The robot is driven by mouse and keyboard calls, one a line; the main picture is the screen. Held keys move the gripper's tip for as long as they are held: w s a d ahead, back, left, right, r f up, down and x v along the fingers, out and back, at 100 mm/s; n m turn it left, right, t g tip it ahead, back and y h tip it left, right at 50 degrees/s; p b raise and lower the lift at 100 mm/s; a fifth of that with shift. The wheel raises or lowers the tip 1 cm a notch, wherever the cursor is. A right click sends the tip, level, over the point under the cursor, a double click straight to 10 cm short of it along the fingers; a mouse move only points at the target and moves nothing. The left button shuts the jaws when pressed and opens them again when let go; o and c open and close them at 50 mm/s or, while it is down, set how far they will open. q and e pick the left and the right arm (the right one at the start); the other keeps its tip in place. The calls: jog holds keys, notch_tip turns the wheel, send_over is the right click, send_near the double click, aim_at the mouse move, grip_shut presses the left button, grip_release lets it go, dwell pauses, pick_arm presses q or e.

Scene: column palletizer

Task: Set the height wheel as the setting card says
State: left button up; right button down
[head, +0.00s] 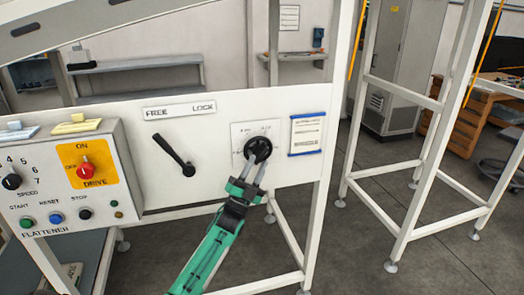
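The height wheel (262,144) is a round black knob on a small white dial plate (239,131) on the white panel. The dial's marks are too small to read. The setting card (307,134), white with blue strips top and bottom, is on the panel right of the wheel; its text is not legible.
A black lever (174,154) left of the wheel slants up-left, under the FREE end of the FREE/LOCK label (180,111). A control box (62,180) with knobs and buttons is at far left. White frame legs (342,100) stand right of the panel, with open floor beyond.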

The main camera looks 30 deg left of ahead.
aim_at(266, 145)
pick_arm(q)
jog(key=shift+p+x, duration=0.35)
jog(key=shift+x, duration=1.9)
jog(key=shift+c, duration=0.2)
grip_shut()
